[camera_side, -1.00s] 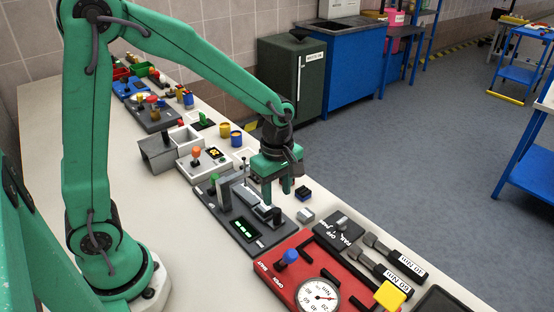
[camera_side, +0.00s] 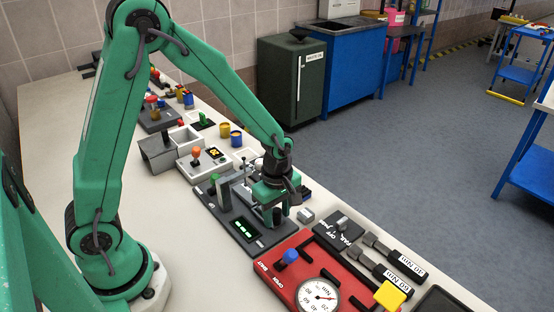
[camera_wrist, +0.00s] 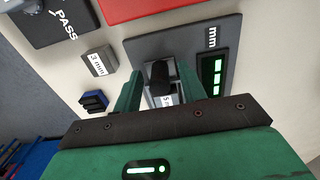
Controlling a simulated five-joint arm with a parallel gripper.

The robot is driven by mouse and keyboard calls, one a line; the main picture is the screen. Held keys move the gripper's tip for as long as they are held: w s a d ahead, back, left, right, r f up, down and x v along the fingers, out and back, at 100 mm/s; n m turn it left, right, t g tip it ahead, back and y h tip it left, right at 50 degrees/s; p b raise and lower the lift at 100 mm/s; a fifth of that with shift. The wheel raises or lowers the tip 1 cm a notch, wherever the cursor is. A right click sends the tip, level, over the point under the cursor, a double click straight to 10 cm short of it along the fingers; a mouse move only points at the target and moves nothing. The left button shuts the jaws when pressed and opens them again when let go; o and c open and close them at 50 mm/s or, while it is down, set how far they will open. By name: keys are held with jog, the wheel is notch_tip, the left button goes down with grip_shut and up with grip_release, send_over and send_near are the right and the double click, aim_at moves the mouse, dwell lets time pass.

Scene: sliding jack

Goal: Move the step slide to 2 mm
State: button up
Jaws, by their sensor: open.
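The sliding jack's dark plate (camera_side: 262,248) lies on the bench in the side view, with a green-lit display (camera_side: 246,229) whose digits I cannot read. In the wrist view the plate (camera_wrist: 225,40) carries "mm" lettering beside the display (camera_wrist: 214,76). The step slide, a grey piece with a black knob (camera_wrist: 160,76), shows between my fingers, with a partly covered label that seems to start with 5. My gripper (camera_wrist: 160,82) is open, one finger on each side of the knob; contact is not clear. In the side view my gripper (camera_side: 273,216) is low over the plate and hides the slide.
A grey block labelled "3 mm" (camera_wrist: 98,60) and a small dark blue block (camera_wrist: 95,102) lie beside the plate. A red panel with a dial (camera_side: 318,294) and a dark PASS/FAIL plate (camera_side: 340,233) are close by. A box with an orange knob (camera_side: 197,152) stands farther back.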

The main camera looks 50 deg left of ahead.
grip_shut()
jog(key=shift+d, duration=0.1)
jog(key=shift+d, duration=2)
grip_release()
jog(key=shift+r, duration=0.15)
